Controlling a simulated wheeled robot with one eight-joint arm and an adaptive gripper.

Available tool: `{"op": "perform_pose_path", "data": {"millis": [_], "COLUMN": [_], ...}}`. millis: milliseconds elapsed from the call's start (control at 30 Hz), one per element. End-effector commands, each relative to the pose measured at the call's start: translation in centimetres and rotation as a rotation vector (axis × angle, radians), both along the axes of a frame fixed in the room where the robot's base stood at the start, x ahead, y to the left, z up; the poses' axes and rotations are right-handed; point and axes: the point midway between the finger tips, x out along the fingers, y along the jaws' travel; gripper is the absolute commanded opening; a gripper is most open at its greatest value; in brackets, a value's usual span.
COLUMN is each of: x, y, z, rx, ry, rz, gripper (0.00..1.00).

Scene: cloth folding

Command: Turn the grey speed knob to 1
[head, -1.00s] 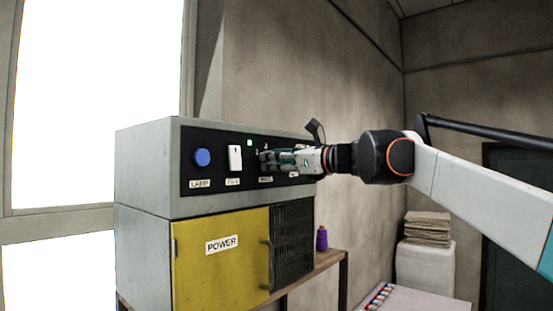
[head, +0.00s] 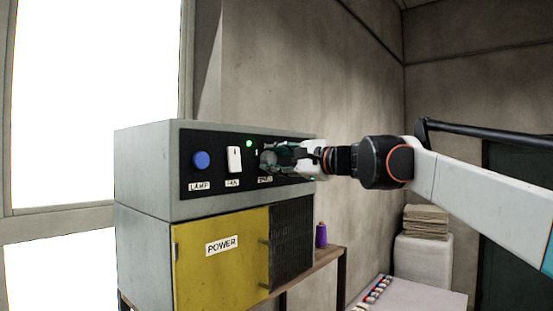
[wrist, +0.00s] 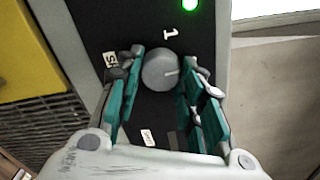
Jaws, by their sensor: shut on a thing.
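The grey speed knob (wrist: 158,72) is round and sits on the black panel (wrist: 90,22). It is between the teal-padded fingers of my gripper (wrist: 160,80), which is shut on it. A pale pointer line on the knob faces right in the wrist view. A white "1" (wrist: 170,34) is printed on the panel above the knob in that view.
A green light (head: 249,143) is lit. The blue lamp button (head: 202,159) and white fan switch (head: 234,160) sit left of my gripper. A yellow power door (head: 221,262) is below. A purple spool (head: 321,235) stands on the shelf at right.

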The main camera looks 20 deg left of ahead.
Motion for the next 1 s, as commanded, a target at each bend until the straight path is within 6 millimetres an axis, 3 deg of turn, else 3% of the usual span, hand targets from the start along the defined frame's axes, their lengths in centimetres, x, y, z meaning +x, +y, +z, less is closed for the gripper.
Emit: {"op": "perform_pose_path", "data": {"millis": [600, 1000], "x": [-0.01, -0.03], "y": [0.0, 0.01], "z": [0.25, 0.24], "rx": [-0.22, -0.327], "ry": [-0.534, -0.793], "rz": [0.0, 0.0], "gripper": [0.11, 0.11]}}
